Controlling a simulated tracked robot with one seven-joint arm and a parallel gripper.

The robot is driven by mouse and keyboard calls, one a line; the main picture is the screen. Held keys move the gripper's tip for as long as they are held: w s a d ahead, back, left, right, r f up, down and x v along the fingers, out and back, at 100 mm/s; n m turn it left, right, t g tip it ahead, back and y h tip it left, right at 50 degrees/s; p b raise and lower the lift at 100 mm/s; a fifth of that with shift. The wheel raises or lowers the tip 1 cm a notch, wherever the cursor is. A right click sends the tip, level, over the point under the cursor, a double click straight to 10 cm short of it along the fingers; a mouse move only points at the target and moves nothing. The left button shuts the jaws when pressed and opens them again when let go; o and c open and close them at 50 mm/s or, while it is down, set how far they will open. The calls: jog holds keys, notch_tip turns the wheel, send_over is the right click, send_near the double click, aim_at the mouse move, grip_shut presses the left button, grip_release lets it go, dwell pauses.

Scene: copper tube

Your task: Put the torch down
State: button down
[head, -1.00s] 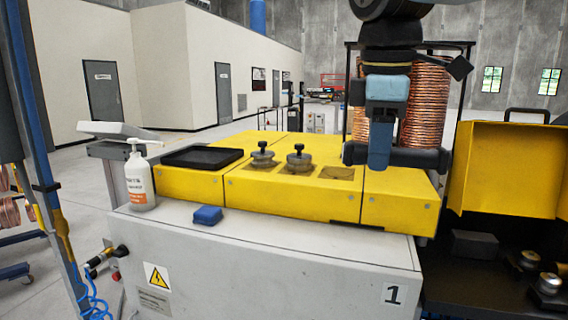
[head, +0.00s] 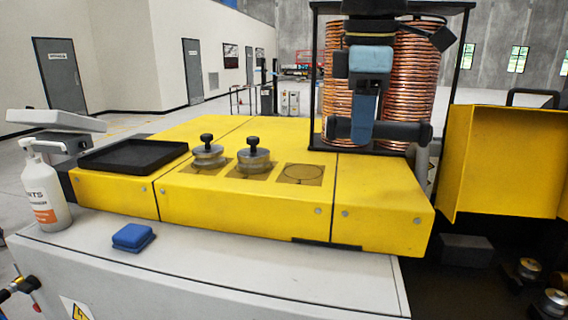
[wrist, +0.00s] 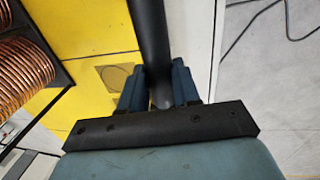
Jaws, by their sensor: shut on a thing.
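The torch is a black cylinder (head: 405,131) lying roughly level across my gripper (head: 362,136) in the head view. My gripper's blue fingers are shut on it. In the wrist view, the torch's black barrel (wrist: 149,35) runs between the two fingers (wrist: 160,72) and up out of the picture. The gripper holds the torch in the air above the right part of the yellow machine top (head: 385,190), in front of the copper coils as the head view shows them. The torch's far end is out of the wrist view.
Two metal knobs (head: 208,152) and a black tray (head: 133,156) are on the yellow top. A blue sponge (head: 133,237) and white bottle (head: 46,190) stand on the grey front ledge. Tall copper coils (head: 412,85) stand behind. An open yellow box (head: 505,160) is at right.

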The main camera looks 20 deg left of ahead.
jog(key=w+a+f, duration=0.4)
jog(key=w, duration=0.4)
send_over(328, 180)
jog(key=s, duration=0.1)
notch_tip(328, 180, down, 5)
jog(key=shift+s+d+f, duration=0.1)
jog(key=shift+s+d, duration=0.05)
jog(key=shift+w+f, duration=0.35)
jog(key=shift+f, duration=1.5)
jog(key=c, duration=0.8)
grip_release()
jog(key=shift+f, duration=0.15)
jog(key=r, duration=0.4)
jog(key=s+r, duration=0.1)
jog(key=r, duration=0.3)
jog(key=s+r, duration=0.1)
jog(key=r, duration=0.3)
jog(key=shift+r, duration=0.1)
